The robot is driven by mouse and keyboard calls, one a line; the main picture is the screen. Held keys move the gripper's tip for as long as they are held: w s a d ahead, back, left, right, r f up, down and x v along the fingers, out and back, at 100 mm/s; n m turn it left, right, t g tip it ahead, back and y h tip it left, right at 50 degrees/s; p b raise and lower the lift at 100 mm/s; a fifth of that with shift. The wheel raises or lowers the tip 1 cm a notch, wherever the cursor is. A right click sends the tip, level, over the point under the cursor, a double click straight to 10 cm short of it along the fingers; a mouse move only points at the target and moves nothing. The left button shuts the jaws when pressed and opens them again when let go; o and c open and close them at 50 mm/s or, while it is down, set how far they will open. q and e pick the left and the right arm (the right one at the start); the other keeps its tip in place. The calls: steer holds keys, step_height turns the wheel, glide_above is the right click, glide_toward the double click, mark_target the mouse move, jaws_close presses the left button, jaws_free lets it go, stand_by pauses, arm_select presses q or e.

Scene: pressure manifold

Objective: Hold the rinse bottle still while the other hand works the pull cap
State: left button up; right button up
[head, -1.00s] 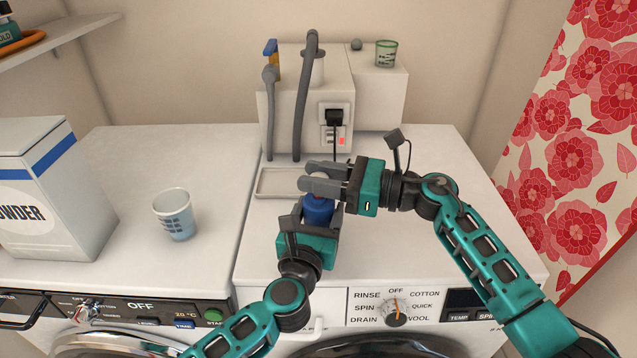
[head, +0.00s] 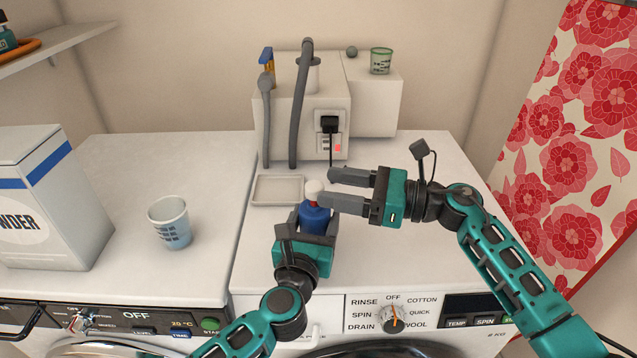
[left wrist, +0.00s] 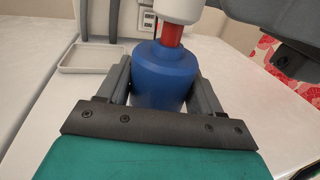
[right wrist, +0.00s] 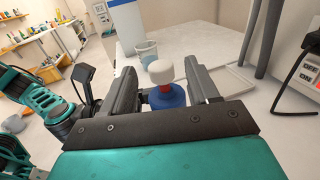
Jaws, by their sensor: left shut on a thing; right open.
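The rinse bottle (head: 314,218) is blue and stands upright on the right-hand machine top. My left gripper (head: 308,228) is shut around its body, with one finger on each side, as the left wrist view (left wrist: 165,78) also shows. The white pull cap (head: 315,187) sits on top, with a red band (left wrist: 173,35) showing below it. My right gripper (head: 334,188) is open beside the cap, its fingers apart. In the right wrist view the cap (right wrist: 161,71) is between the fingers with gaps on both sides.
A grey box with hoses (head: 298,120) and a black plug (head: 329,124) stands at the back. A cup (head: 170,222) and a powder box (head: 50,235) stand on the left machine.

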steer(key=v, duration=0.7)
steer(key=shift+d, duration=0.35)
steer(key=shift+s+r, duration=0.1)
arm_select(q)
steer(key=o, duration=1.2)
